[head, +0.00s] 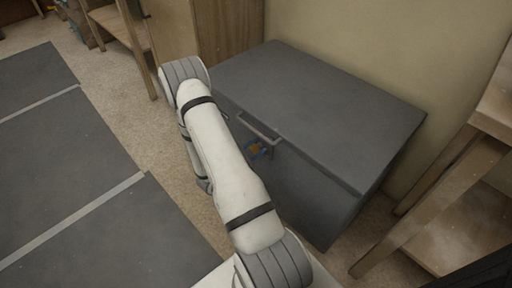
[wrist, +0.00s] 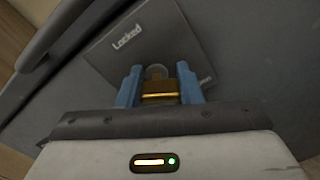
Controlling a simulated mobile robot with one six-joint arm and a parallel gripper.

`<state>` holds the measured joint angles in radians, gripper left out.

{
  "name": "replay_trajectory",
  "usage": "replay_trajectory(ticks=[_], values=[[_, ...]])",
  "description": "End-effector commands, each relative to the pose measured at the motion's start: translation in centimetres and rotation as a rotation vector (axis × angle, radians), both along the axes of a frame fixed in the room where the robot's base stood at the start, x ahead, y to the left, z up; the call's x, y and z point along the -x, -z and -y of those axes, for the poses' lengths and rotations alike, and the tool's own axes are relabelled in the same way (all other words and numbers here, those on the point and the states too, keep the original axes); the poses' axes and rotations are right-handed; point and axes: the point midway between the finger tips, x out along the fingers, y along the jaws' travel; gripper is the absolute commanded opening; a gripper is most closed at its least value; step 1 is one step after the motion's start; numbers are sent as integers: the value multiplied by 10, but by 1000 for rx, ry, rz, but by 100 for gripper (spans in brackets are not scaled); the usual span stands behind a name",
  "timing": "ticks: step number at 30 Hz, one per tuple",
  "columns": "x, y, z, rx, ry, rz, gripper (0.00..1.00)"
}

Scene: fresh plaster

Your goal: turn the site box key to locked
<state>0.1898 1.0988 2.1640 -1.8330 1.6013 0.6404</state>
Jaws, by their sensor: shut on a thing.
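The site box (head: 320,105) is a dark grey chest with its lid down, standing against the wall in the head view. In the wrist view, a grey lock plate (wrist: 105,60) on its front carries the word "Locked" at the upper left of the lock. A second word at the right is mostly hidden by a finger. The brass key (wrist: 160,97) sits at the round lock in the plate's middle. My gripper (wrist: 159,86) has its two blue fingers shut on the key, one on each side. Which mark the key points to, I cannot tell.
A bar handle (head: 258,128) sticks out from the box front above the lock; it also shows at the wrist view's upper left (wrist: 52,35). A wooden shelf (head: 440,200) stands close on the right. Dark mats (head: 60,150) lie on the floor at left.

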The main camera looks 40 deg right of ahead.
Motion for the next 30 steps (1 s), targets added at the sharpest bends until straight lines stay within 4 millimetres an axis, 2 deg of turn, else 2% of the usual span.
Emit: replay_trajectory(ticks=[11,30], values=[[-1,-4,-8,10,-4,-112,10],[-5,-7,-9,55,-6,-685,10]])
